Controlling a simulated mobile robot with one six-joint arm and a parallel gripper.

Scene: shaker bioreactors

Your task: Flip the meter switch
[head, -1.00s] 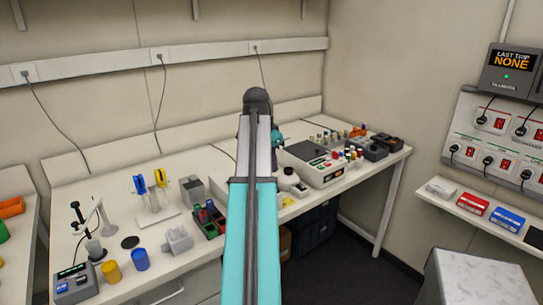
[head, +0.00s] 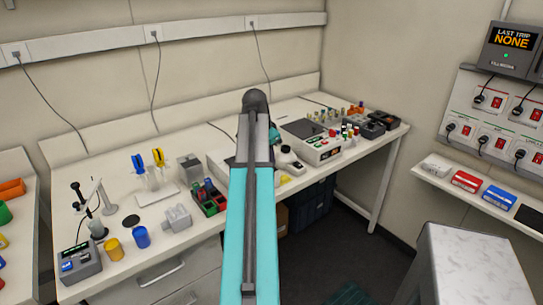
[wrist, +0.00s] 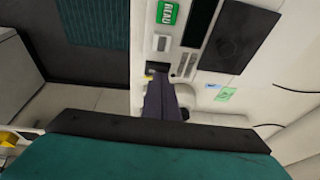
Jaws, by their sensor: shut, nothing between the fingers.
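In the wrist view, my gripper (wrist: 162,98) shows as dark fingers, shut and empty. They point at the front edge of a white device with a green READ label (wrist: 168,14). A small white switch-like part (wrist: 161,43) sits beside the label, just beyond the fingertips. A dark display (wrist: 200,22) and a small keypad (wrist: 185,64) are on the same device. I cannot tell whether the fingertips touch it. A grey instrument (head: 78,265) with a small screen stands at the bench's left end.
A green-and-red rack (head: 208,200), a white bottle (head: 288,160) and a white instrument (head: 318,143) with coloured vials stand near my arm. Blue and yellow tools (head: 150,165) stand left. A wall panel with red switches (head: 500,115) hangs right. Dark floor lies before the bench.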

